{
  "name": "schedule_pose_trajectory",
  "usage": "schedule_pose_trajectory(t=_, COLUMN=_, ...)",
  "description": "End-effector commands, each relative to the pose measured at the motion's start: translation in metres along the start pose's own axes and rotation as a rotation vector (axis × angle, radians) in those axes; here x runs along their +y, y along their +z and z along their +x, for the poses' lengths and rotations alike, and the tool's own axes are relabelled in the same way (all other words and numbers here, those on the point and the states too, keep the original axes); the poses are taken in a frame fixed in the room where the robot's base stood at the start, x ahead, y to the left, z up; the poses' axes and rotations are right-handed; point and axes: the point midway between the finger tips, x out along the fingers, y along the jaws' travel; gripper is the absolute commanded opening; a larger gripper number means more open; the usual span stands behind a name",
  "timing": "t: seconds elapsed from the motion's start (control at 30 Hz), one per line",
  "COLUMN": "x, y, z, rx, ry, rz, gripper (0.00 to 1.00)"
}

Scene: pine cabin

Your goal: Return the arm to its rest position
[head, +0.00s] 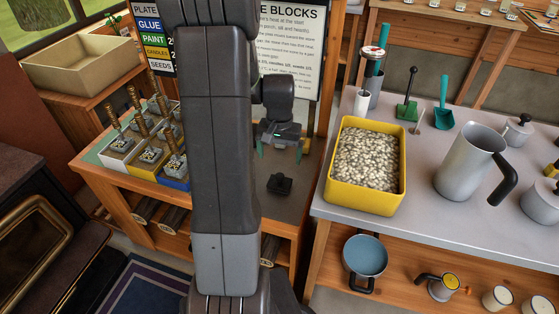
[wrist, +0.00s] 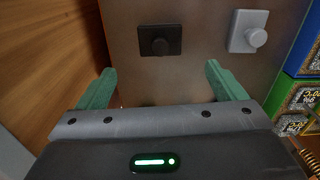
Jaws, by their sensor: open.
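My gripper (head: 280,148) hangs over the right part of the wooden bench, beside my upright arm links in the head view. Its green fingers are apart with nothing between them, and they also show spread in the wrist view (wrist: 161,76). A small black knobbed block (head: 279,184) lies on the bench's dark top below the gripper. In the wrist view the black block (wrist: 160,40) is beyond the fingertips, apart from them. A grey knobbed block (wrist: 248,32) is to its right there; my arm seems to hide it in the head view.
Coloured bins (head: 150,153) with several upright handled pieces stand at the bench's left. A sign board (head: 293,48) stands behind. On the right, a grey-topped table (head: 428,208) holds a yellow tub of pale pellets (head: 402,160) and a metal pitcher (head: 468,160). A stove (head: 40,235) is at left.

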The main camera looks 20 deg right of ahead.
Motion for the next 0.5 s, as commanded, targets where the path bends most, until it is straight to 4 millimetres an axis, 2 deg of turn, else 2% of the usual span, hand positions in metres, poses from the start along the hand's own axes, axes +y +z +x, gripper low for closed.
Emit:
schedule_pose_trajectory(t=0.33, x=0.000, y=0.000, z=-0.002, rx=0.000, ry=0.000, rz=0.000, gripper=0.90)
schedule_pose_trajectory(t=0.5, x=0.000, y=0.001, z=0.007, rx=-0.003, ry=0.001, rz=0.000, gripper=0.90)
